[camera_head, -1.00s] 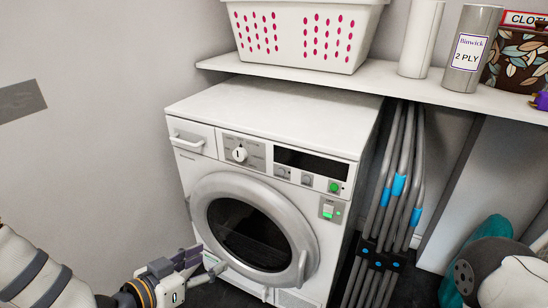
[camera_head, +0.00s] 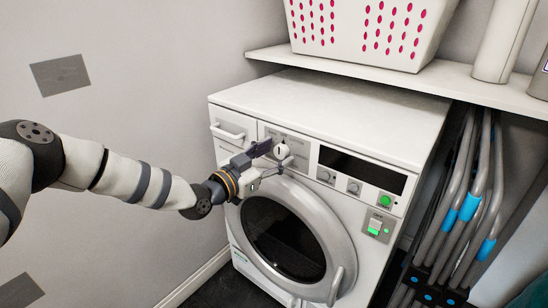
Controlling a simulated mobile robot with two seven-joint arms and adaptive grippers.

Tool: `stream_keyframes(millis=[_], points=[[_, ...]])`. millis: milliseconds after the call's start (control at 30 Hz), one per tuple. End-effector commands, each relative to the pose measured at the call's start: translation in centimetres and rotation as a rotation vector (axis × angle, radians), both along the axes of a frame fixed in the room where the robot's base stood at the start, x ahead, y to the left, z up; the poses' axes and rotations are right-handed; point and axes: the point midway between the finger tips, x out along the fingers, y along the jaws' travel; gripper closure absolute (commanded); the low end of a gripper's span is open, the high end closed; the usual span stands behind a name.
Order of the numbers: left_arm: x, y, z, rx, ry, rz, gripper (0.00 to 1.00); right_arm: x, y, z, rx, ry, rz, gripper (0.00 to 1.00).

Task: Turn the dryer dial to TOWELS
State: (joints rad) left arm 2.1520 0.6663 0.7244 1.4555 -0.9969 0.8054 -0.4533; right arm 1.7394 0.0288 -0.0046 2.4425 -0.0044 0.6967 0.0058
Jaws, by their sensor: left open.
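The white dryer (camera_head: 330,105) stands under a shelf, its round door closed. Its dial (camera_head: 281,150) is a round white knob with a dark pointer mark, on a grey panel with lettering too small to read. The pointer looks roughly upright. My left gripper (camera_head: 275,156) is open, with its fingertips right at the dial, one above left and one below. Whether the fingers touch the knob, I cannot tell. The gripper hides the left part of the dial panel. My right gripper is not in view.
A dark display (camera_head: 361,171), two small knobs, a green button (camera_head: 385,199) and a lit switch (camera_head: 378,226) sit right of the dial. The shelf (camera_head: 440,78) holds a white basket (camera_head: 375,30). Grey hoses (camera_head: 470,205) stand at right.

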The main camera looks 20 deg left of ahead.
Motion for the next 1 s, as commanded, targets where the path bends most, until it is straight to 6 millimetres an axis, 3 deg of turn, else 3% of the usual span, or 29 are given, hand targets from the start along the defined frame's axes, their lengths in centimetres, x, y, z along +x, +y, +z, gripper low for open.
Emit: stream_keyframes(millis=[167,400,767,1000], points=[[-0.01,-0.01,0.03,0.000,0.000,0.000,0.48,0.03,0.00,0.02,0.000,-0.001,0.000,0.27],[-0.03,-0.01,0.01,0.000,0.001,-0.001,0.97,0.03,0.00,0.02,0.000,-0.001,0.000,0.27],[-0.04,0.01,-0.15,-0.047,0.020,0.000,0.97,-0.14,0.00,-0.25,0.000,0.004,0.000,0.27],[-0.02,0.05,-0.33,-0.200,0.074,-0.001,0.96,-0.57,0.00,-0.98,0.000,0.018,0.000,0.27]])
